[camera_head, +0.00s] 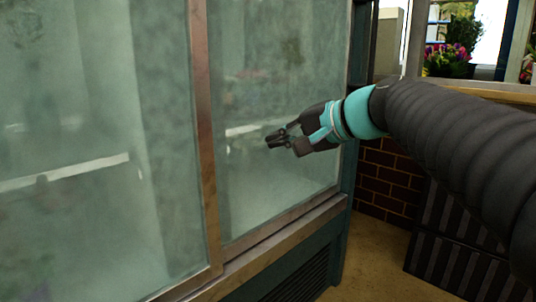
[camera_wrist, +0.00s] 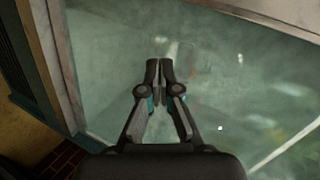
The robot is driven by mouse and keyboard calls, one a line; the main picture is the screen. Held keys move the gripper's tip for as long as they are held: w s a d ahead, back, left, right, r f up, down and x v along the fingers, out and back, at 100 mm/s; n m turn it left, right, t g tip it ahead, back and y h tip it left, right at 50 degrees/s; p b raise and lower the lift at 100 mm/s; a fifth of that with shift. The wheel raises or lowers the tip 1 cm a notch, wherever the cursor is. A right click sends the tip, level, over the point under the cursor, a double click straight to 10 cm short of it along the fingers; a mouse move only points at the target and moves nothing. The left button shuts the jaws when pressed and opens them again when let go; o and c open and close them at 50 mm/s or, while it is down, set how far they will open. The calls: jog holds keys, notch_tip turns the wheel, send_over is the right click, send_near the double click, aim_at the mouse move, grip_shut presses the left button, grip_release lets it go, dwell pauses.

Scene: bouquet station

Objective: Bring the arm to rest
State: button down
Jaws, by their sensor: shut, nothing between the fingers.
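My gripper (camera_head: 284,142) is in the middle of the head view, at the end of my outstretched arm, which comes in from the right. It is in front of a frosted glass door (camera_head: 262,90). In the wrist view my gripper (camera_wrist: 160,66) points at the greenish glass (camera_wrist: 230,90). Its two fingers are together with nothing between them. I cannot tell how far the fingertips are from the glass.
A rusty metal upright (camera_head: 204,130) divides the glass panes. A dark vent (camera_head: 300,278) is below them. A brick wall (camera_head: 385,180) and a dark ribbed box (camera_head: 462,255) stand at the right. Flowers (camera_head: 447,54) show at the upper right. Some tan floor (camera_head: 365,262) is bare.

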jog(key=s+d+f+n+g+h+p, duration=0.1)
jog(key=s+d+f+h+p, duration=0.15)
jog(key=s+d+f, duration=0.4)
jog(key=s+d+f+n+g+h+p, duration=0.15)
jog(key=s+f+h, duration=0.25)
jog(key=f, duration=0.5)
jog(key=s+d+f+n+h+p, duration=0.2)
jog(key=s+d+n+h+p, duration=0.1)
jog(key=s, duration=0.9)
jog(key=d+h+p, duration=0.1)
jog(key=d+p, duration=0.1)
jog(key=p, duration=0.1)
jog(key=shift+d, duration=0.4)
jog(key=shift+a+f, duration=0.1)
